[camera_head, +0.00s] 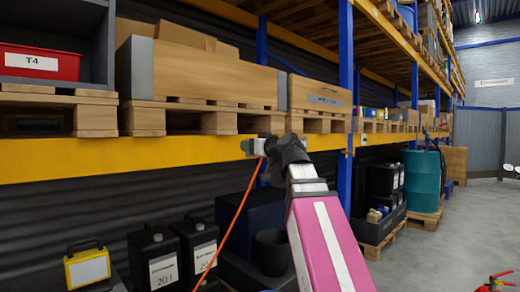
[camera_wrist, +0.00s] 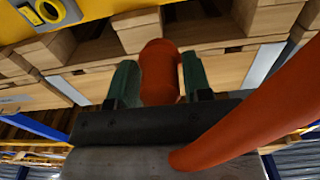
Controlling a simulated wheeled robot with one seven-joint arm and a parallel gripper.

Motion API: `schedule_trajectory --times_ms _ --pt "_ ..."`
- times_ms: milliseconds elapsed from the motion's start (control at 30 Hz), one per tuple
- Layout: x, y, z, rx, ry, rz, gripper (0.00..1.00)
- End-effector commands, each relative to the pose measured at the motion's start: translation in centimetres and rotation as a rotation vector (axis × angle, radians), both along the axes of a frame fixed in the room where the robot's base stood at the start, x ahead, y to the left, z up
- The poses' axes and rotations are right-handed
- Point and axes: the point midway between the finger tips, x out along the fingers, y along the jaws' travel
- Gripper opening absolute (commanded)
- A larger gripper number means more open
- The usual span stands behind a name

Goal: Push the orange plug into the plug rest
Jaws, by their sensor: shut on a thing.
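My gripper (camera_head: 249,146) is in front of the yellow shelf beam in the head view. In the wrist view its two green fingers (camera_wrist: 153,84) are shut on the orange plug (camera_wrist: 160,68), one on each side. The plug is a rounded orange-red cylinder pointing away from my gripper. In the head view the plug itself is hidden or too small to tell. A grey fitting with a yellow ring and dark opening, which looks like the plug rest (camera_wrist: 49,11), is at the upper left of the wrist view, apart from the plug. I cannot make out the rest in the head view.
An orange hose (camera_head: 236,218) hangs from near my gripper; it crosses the right of the wrist view (camera_wrist: 260,115). The yellow beam (camera_head: 115,160) carries wooden pallets and crates (camera_head: 205,72). Black canisters (camera_head: 155,262) stand below. Open floor (camera_head: 440,235) lies at right.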

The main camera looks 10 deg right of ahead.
Motion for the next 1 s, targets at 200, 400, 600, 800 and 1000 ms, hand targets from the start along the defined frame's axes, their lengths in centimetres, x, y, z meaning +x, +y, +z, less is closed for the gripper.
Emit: schedule_trajectory --times_ms 200,400,600,800,1000 --pt "-0.9 1.0 -0.3 -0.001 -0.001 0.000 0.07" --pt "-1.6 2.0 -0.5 0.001 -0.001 0.000 0.07" --pt "-2.3 2.9 -0.8 0.000 -0.001 0.001 0.07" --pt "-2.9 3.7 -1.0 -0.001 -0.001 0.000 0.07" --pt "-3.0 3.9 -1.0 0.000 -0.001 0.000 0.07"
